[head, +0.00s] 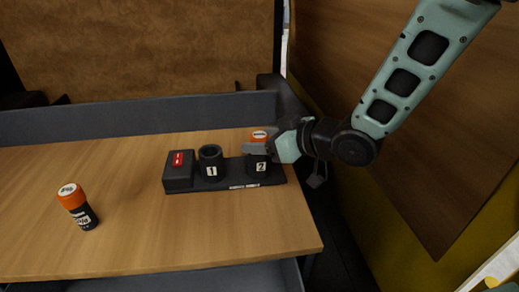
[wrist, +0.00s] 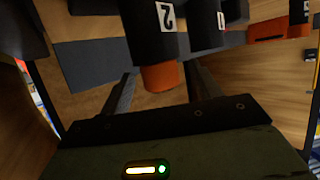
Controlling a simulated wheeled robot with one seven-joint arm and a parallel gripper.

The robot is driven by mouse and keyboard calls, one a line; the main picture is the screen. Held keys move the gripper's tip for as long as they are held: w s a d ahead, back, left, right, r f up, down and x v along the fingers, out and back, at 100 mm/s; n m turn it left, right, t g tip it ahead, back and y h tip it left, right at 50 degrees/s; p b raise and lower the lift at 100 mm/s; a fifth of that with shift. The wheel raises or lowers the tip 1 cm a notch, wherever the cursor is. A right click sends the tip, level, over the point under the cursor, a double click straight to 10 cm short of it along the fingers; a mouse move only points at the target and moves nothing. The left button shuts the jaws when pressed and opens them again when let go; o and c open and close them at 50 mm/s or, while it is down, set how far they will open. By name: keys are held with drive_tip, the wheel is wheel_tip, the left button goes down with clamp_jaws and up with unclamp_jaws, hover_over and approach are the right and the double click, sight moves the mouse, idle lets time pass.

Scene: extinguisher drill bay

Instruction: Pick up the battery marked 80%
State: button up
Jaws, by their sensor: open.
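One battery (head: 77,207) with an orange top and black body stands, slightly tilted in the picture, at the left of the table. Its white markings are too small to read. A second orange-topped battery (head: 259,135) sits in the cup marked 2 of the black holder (head: 208,184). Its orange end also shows in the wrist view (wrist: 160,77); no percentage is readable. My gripper (head: 252,148) is at cup 2, partly covering this battery. In the wrist view its open fingers (wrist: 163,85) lie on either side of the orange end, with visible gaps.
Cup 1 (head: 210,160) looks empty. A grey wall (head: 130,117) runs along the back of the wooden table (head: 170,235). The front middle of the table is clear.

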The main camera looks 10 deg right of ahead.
drive_tip(key=shift+x, duration=1.55)
drive_tip(key=shift+c, duration=0.3)
drive_tip(key=c, duration=1.1)
